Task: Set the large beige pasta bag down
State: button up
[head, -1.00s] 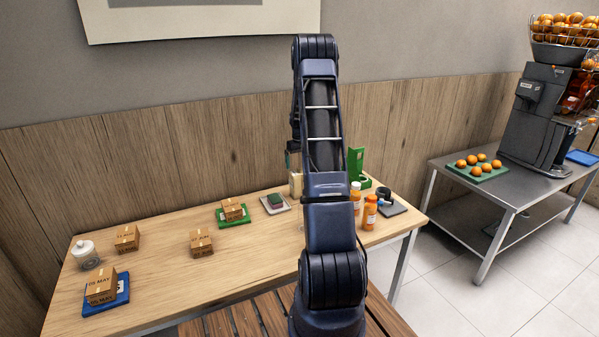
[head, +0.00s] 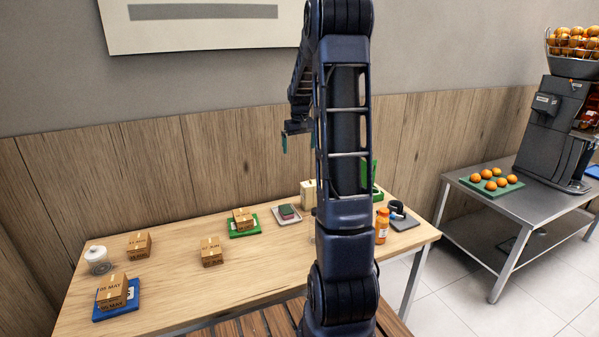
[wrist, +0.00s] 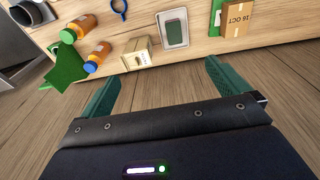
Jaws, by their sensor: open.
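The beige pasta bag (head: 308,193) stands upright at the back of the wooden table, left of my arm. In the wrist view the beige bag (wrist: 137,53) is beyond my fingertips, and nothing touches it. My gripper (head: 298,142) is raised above and apart from the bag, near the wall. In the wrist view the green fingers of my gripper (wrist: 161,73) are spread wide with nothing between them.
A grey tray with a dark green sponge (head: 287,212) is left of the bag. Orange bottles (head: 382,226) and a green holder (head: 376,193) are to the right. Several cartons (head: 212,252) sit on the left half. The wooden wall (head: 220,165) rises behind the table.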

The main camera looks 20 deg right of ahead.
jog(key=s+a+r+t, duration=0.1)
jog(key=s+a+r, duration=0.4)
jog(key=s, duration=0.4)
jog(key=s+a+r+t, duration=0.1)
jog(key=s+a+r, duration=0.4)
jog(key=s, duration=0.5)
jog(key=s+a+f, duration=0.1)
jog(key=s+a, duration=0.1)
jog(key=s, duration=0.7)
jog(key=s+a+f+t, duration=0.1)
jog(key=s+a, duration=0.2)
jog(key=s, duration=0.5)
jog(key=shift+s+a, duration=0.2)
jog(key=shift+s, duration=0.2)
